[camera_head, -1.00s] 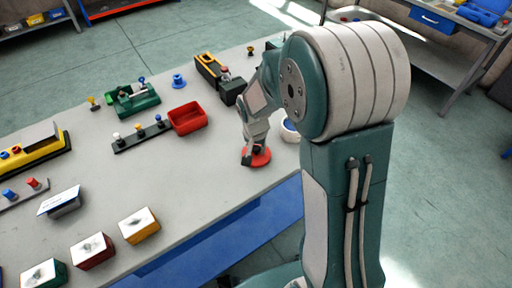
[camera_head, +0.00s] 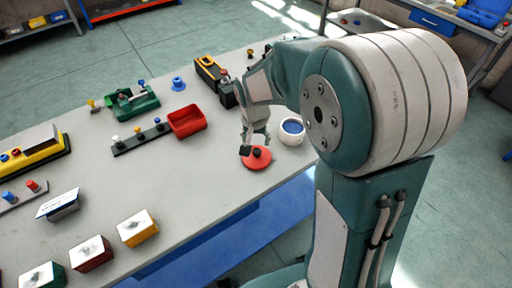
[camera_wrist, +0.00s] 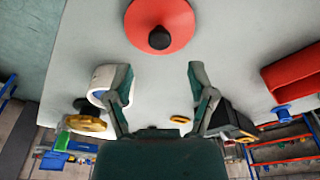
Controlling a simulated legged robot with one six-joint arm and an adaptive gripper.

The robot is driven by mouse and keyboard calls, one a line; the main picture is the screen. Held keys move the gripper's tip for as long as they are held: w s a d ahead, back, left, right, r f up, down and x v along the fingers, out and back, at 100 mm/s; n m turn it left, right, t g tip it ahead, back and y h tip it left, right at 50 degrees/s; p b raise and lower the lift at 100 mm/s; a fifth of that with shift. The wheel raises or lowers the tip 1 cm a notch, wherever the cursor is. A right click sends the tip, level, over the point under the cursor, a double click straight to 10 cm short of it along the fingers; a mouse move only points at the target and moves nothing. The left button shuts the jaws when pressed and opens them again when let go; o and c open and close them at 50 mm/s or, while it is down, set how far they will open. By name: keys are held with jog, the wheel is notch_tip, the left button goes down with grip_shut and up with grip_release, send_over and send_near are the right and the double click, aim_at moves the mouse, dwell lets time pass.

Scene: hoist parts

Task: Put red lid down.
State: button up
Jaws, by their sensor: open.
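The red lid (camera_head: 257,159) lies flat on the grey table near its front edge, with its dark knob upward in the wrist view (camera_wrist: 160,24). My gripper (camera_head: 252,141) is just above and behind the lid in the head view. In the wrist view my gripper (camera_wrist: 160,85) has its two fingers spread, with nothing between them, and the lid lies apart beyond the fingertips. A white cup with a blue inside (camera_head: 291,131) stands uncovered to the right of the lid; it shows partly behind a finger in the wrist view (camera_wrist: 101,80).
A red bin (camera_head: 187,121) stands left of the gripper, beside a black strip with pegs (camera_head: 141,138). A black and yellow device (camera_head: 212,72) stands behind. The table (camera_head: 190,190) is clear left of the lid.

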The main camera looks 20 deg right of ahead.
jog(key=s+r+n+t, duration=0.2)
jog(key=s+r, duration=0.8)
jog(key=r, duration=0.3)
jog(key=s+r+n+t, duration=0.1)
jog(key=s+n+t, duration=0.1)
jog(key=s, duration=0.8)
jog(key=shift+d+r+n+y, duration=0.2)
jog(key=shift+n+y, duration=0.2)
jog(key=shift+n, duration=0.3)
